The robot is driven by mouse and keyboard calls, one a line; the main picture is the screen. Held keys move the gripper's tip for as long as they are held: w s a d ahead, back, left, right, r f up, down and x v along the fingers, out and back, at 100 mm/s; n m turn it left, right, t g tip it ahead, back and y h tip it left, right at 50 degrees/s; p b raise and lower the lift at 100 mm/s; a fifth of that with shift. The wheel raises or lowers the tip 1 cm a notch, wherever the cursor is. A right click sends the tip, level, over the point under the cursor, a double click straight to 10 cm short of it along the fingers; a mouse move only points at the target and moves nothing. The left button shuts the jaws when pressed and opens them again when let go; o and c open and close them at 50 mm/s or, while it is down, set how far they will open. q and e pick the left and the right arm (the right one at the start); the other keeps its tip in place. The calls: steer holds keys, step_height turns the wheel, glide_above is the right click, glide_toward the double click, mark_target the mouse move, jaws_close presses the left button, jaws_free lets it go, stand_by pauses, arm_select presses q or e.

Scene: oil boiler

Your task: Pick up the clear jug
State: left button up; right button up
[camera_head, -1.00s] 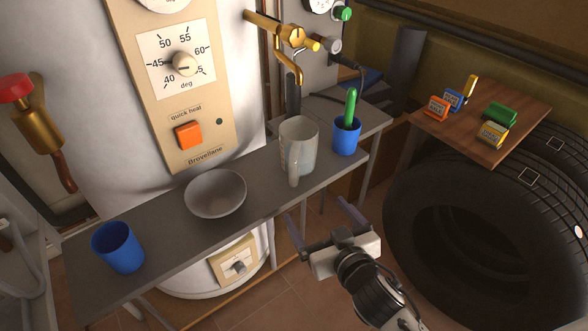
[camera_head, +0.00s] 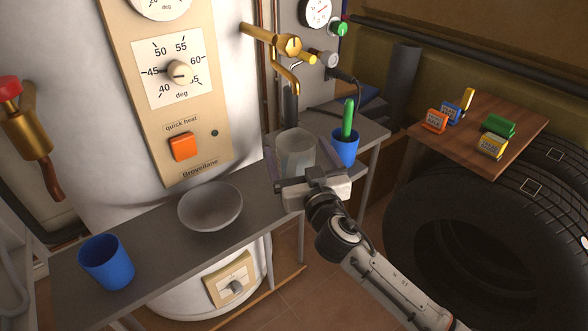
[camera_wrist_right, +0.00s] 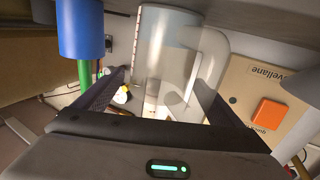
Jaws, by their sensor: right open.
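The clear jug (camera_head: 296,148) stands on the narrow grey shelf in front of the boiler, below the brass tap. In the right wrist view the see-through jug (camera_wrist_right: 165,55), with its handle on the right, shows upside down ahead of the fingers. My right gripper (camera_head: 312,166) is open at the near side of the jug, with one finger to each side in the head view. Its palm hides the jug's lower part. I cannot tell whether the fingers touch it. My left gripper is not in view.
A blue cup (camera_head: 344,147) with a green thing (camera_head: 348,118) in it stands close right of the jug. A grey bowl (camera_head: 210,207) and another blue cup (camera_head: 107,262) stand left on the shelf (camera_head: 165,250). The brass tap (camera_head: 290,47) hangs above. Tyres (camera_head: 470,225) lie right.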

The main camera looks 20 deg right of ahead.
steer(key=shift+w, duration=0.65)
steer(key=c, duration=1.5)
